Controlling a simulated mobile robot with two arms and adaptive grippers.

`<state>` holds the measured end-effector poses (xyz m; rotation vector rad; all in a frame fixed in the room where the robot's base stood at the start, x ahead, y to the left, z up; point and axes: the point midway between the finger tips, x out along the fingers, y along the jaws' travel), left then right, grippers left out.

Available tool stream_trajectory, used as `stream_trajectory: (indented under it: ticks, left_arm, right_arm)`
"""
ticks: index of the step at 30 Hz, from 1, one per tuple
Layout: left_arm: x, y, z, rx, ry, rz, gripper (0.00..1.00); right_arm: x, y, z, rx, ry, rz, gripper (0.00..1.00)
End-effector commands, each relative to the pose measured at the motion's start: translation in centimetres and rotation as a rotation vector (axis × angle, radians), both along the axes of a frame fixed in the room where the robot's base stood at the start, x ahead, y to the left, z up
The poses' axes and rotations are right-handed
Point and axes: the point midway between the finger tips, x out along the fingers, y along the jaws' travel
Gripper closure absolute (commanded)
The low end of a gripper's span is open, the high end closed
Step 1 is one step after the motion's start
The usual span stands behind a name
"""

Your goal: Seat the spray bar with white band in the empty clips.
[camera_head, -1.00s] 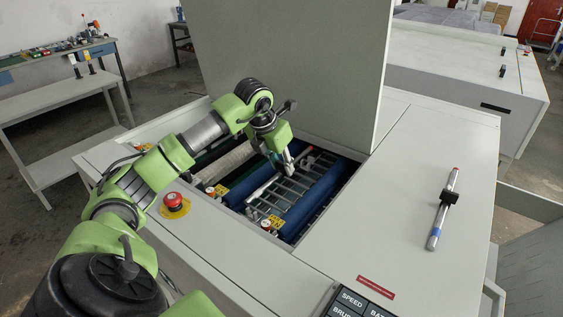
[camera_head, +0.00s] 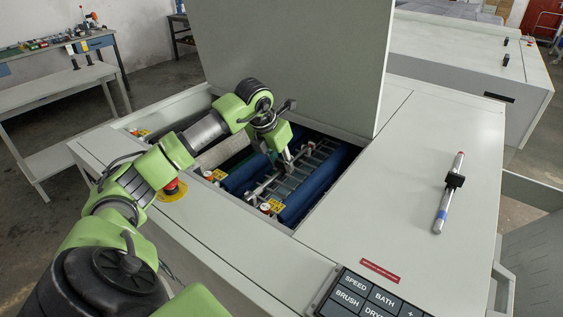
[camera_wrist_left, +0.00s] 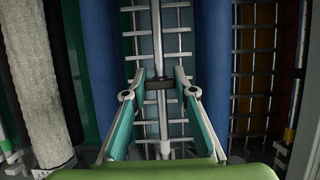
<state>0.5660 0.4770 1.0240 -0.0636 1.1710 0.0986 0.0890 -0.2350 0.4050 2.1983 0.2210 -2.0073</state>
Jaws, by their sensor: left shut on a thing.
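My left gripper (camera_head: 288,159) reaches down into the open bay of the processor. In the left wrist view its two fingers (camera_wrist_left: 160,88) are closed on a dark collar on a thin metal spray bar (camera_wrist_left: 157,40). The bar runs lengthwise between the fingers above a wire grid. My right gripper is not in view.
Blue rollers (camera_head: 315,192) flank the grid (camera_head: 285,186). Another bar (camera_head: 448,193), with a red tip, black block and blue band, lies on the right-hand cover. A raised lid (camera_head: 290,60) stands behind the bay. A red stop button (camera_head: 172,187) is at the front left.

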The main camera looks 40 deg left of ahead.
Motion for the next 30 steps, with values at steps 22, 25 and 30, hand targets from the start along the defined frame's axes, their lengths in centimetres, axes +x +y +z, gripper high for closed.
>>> stream_trajectory:
  ticks: [22,25,30]
  left_arm:
    - [-1.1,0.0,2.9,0.003,-0.004,0.000,0.55]
    - [-1.9,-0.1,4.9,0.002,-0.005,0.001,0.55]
    - [-3.3,-0.3,8.1,0.003,-0.004,0.000,0.55]
  right_arm:
    - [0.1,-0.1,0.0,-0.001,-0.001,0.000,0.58]
    - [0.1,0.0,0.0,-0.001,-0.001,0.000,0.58]
    - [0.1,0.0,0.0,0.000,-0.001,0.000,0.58]
